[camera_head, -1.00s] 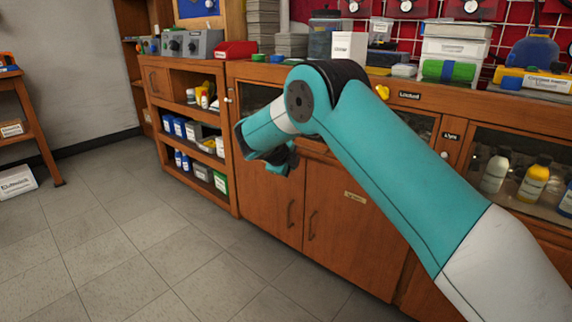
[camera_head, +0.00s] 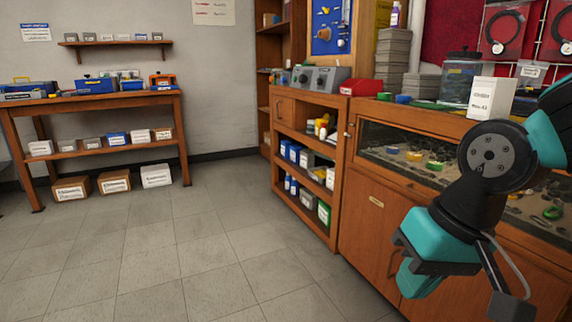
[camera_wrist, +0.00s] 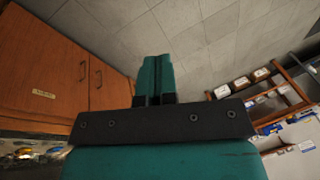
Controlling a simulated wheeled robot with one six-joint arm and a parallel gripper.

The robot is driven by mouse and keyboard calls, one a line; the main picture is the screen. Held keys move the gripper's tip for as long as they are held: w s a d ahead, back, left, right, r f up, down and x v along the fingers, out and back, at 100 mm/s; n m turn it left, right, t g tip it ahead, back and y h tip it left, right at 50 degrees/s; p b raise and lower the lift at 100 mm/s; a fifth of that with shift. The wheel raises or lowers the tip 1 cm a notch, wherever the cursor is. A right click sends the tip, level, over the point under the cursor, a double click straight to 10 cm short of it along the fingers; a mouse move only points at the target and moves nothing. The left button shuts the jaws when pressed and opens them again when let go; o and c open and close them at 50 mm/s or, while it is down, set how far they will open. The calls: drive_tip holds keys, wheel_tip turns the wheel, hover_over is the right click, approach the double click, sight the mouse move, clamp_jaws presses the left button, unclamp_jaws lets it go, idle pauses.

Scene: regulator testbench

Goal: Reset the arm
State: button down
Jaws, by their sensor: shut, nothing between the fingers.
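My arm is folded at the right of the head view, in front of the wooden cabinet (camera_head: 375,215). Its teal and black gripper (camera_head: 412,284) hangs low beside the cabinet doors. In the wrist view, the two teal fingers of my gripper (camera_wrist: 155,72) are together, with nothing between them. Beyond them is the tiled floor. The arm's upper links are cut off by the right edge of the head view.
A wooden workbench (camera_head: 95,99) with boxes and tools stands at the far left. An open shelf (camera_head: 337,190) with bottles and boxes adjoins the cabinet. A white box (camera_head: 491,97) stands on the counter near my arm. The tiled floor (camera_head: 190,250) between is clear.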

drive_tip(key=s+a+n+g+y, duration=0.1)
drive_tip(key=s+n, duration=0.4)
drive_tip(key=s, duration=0.3)
wheel_tip(320, 180, up, 34)
drive_tip(key=p, duration=3.4)
drive_tip(key=shift+s+r, duration=0.15)
drive_tip(key=shift+s, duration=0.2)
